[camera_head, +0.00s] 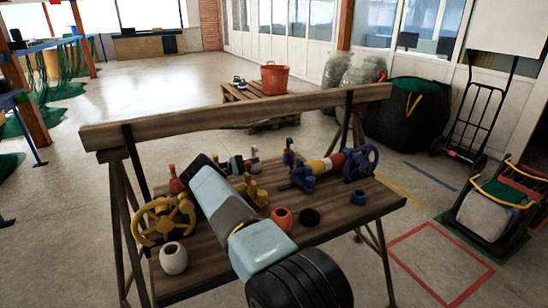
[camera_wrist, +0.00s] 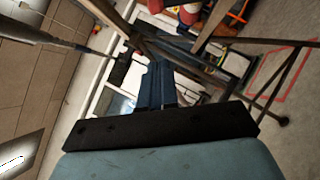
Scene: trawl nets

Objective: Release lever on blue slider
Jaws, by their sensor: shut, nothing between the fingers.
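A blue fitting (camera_head: 302,178), which looks like the blue slider, sits on the workbench right of the middle in the head view. It is beside a rod with yellow, white and red pieces. In the head view my arm reaches over the left-middle of the bench, left of the blue fitting. The fingers are apart from it.
The wooden bench (camera_head: 345,208) holds a yellow handwheel (camera_head: 163,218), a blue handwheel (camera_head: 361,163), a white pot (camera_head: 173,257), an orange ring (camera_head: 282,218), a black ring (camera_head: 309,217) and yellow fittings (camera_head: 252,190). A raised wooden beam (camera_head: 240,113) spans the bench's back edge.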

